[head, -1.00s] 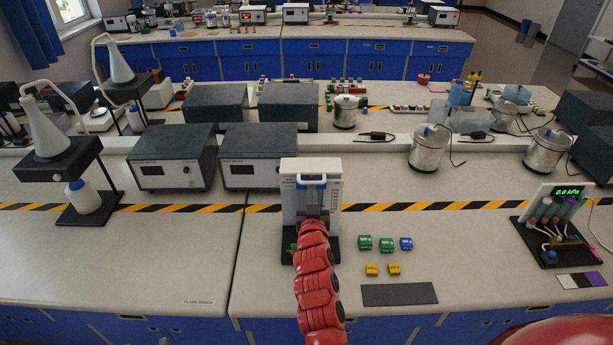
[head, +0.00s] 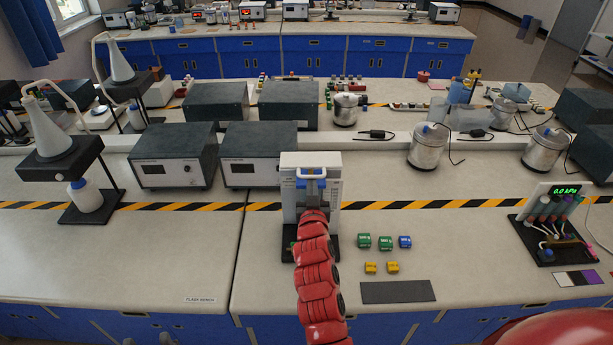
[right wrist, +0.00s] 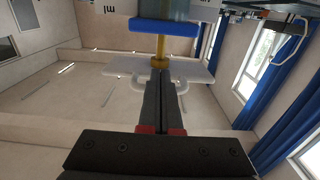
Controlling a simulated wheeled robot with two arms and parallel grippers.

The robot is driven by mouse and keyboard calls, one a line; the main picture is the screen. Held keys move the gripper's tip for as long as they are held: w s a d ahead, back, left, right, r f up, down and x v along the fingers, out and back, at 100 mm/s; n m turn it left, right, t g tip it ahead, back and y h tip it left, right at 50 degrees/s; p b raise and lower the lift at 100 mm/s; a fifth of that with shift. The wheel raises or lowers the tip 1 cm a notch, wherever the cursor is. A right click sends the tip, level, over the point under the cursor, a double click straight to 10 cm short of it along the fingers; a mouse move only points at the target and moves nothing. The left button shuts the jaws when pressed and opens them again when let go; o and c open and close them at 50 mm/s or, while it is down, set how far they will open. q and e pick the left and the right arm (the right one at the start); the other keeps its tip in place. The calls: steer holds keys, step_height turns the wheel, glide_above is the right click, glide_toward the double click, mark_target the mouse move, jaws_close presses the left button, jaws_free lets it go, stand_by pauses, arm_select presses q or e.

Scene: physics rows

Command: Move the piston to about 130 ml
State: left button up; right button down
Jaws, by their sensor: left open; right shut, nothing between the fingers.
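The piston apparatus (head: 332,188) stands upright on the near bench, with a white scale plate and dark base. Its white handle (head: 311,172) is at the top, above blue parts. In the right wrist view the white handle (right wrist: 195,73) sits on a brass rod (right wrist: 159,48) below a blue collar (right wrist: 165,26) and clear cylinder. My right gripper (head: 313,196) is shut and empty; its fingertips (right wrist: 159,76) overlap the handle in the wrist view. Contact cannot be told. The reading is not legible. My left gripper (head: 147,340) shows only its open tips at the bottom edge.
Green and blue blocks (head: 385,242), yellow blocks (head: 381,267) and a dark mat (head: 398,292) lie right of the apparatus. Two dark boxes (head: 258,155) stand behind left. A pressure display unit (head: 553,225) stands far right.

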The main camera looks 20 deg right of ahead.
steer(key=shift+r, duration=0.2)
steer(key=f+b+v, duration=0.1)
steer(key=b+v, duration=0.2)
steer(key=v, duration=0.6)
steer(key=shift+f, duration=0.2)
stand_by(0.4)
